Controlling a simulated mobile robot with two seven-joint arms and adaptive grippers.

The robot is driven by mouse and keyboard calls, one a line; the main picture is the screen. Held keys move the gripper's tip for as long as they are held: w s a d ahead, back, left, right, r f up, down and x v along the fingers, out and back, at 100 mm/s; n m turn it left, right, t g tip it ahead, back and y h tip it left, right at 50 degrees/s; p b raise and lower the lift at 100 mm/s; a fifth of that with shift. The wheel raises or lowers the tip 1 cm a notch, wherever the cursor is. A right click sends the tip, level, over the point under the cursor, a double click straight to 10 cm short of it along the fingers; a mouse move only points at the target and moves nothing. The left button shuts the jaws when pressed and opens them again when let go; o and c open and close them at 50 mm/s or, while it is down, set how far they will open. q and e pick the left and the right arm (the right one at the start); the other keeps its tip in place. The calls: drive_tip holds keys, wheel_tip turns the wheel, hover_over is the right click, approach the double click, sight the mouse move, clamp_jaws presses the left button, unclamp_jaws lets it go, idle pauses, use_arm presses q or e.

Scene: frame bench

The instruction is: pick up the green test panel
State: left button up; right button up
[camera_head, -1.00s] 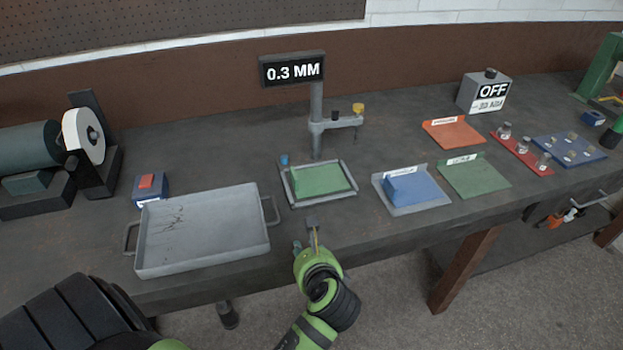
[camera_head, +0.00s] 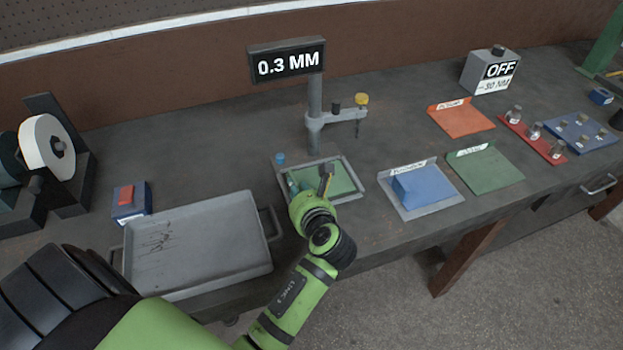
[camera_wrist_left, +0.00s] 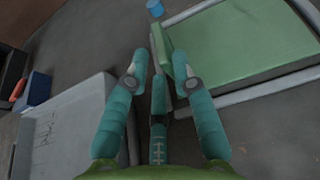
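The green test panel (camera_head: 342,181) lies in a grey-edged frame (camera_head: 358,197) on the bench, below the gauge stand. It also fills the upper right of the left wrist view (camera_wrist_left: 235,45). My left gripper (camera_head: 310,180) is over the panel's near left part and hides some of it in the head view. In the left wrist view its fingers (camera_wrist_left: 160,62) are apart, at the panel's left edge. A green edge strip shows between the fingertips, and the right finger overlaps the panel. I cannot tell whether either finger touches it. My right gripper is not in view.
A grey tray (camera_head: 195,245) stands left of the frame. The gauge stand (camera_head: 315,110) with its "0.3 MM" display rises behind it. A blue wedge plate (camera_head: 425,187) and a flat green plate (camera_head: 485,170) lie to the right. A small blue cylinder (camera_wrist_left: 155,8) stands by the frame's corner.

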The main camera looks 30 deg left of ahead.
use_arm(q)
drive_tip(key=x, duration=0.4)
drive_tip(key=shift+a, duration=0.1)
drive_tip(key=shift+w+a+f, duration=0.1)
drive_tip(key=shift+w+f, duration=0.05)
clamp_jaws()
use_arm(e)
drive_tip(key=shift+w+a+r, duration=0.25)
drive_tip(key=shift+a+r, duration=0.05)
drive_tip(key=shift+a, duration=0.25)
